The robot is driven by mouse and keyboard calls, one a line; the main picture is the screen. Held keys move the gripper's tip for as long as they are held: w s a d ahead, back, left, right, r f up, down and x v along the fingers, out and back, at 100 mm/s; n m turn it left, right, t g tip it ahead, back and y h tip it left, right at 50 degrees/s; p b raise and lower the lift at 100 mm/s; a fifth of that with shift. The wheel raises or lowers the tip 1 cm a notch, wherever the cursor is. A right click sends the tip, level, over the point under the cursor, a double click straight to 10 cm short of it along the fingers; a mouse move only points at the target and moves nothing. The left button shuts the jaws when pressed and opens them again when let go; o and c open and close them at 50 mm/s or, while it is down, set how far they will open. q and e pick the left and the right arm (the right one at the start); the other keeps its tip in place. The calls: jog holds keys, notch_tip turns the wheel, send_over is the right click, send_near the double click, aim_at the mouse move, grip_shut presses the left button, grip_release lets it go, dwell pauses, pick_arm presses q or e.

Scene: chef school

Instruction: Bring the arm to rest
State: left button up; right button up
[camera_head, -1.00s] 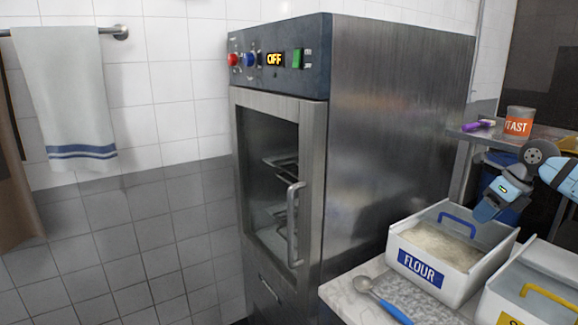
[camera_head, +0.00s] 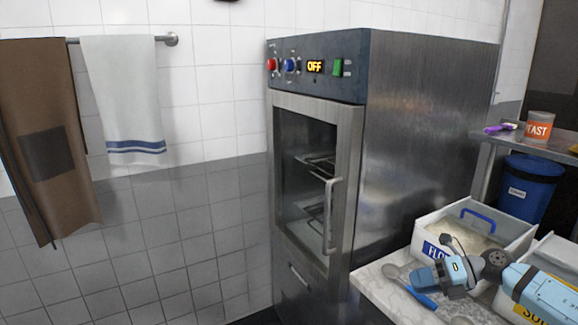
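My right arm (camera_head: 535,290) comes in from the lower right, its forearm light blue with dark grey joints. My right gripper (camera_head: 424,278) is in front of the flour bin (camera_head: 505,246) and hides part of its blue label. Its fingers are small and seen from the side, so I cannot tell whether they are open or shut. Just below it in the picture is a blue-handled scoop (camera_head: 423,298) on the speckled counter (camera_head: 378,285). I cannot tell whether the gripper touches the scoop. My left gripper is out of view.
A steel cabinet (camera_head: 425,130) with an "OFF" display and a closed glass door stands in the middle. A second bin (camera_head: 557,252) is partly behind my arm. A shelf with a yeast can (camera_head: 539,127) is at the right. A towel (camera_head: 120,95) and apron (camera_head: 45,140) hang left.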

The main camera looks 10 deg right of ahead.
jog(key=s+a+f+m+t+p, duration=0.2)
jog(key=s+a+f+m+t, duration=0.15)
jog(key=a+m, duration=0.25)
jog(key=s+a+f+m+t+p, duration=0.1)
jog(key=s+a+f+m+t, duration=0.1)
jog(key=a+m+t, duration=0.4)
jog(key=s+a+f+m+g+h+p, duration=0.2)
jog(key=s+a+f+m+h, duration=0.2)
jog(key=s+f+m, duration=0.3)
jog(key=s+a+f+m+g+h+p, duration=0.2)
jog(key=s+a+f+m+h, duration=0.3)
jog(key=s+m, duration=0.6)
jog(key=a+f+m, duration=0.1)
jog(key=m, duration=0.2)
jog(key=shift+s+a+f, duration=0.3)
jog(key=shift+a+f, duration=0.05)
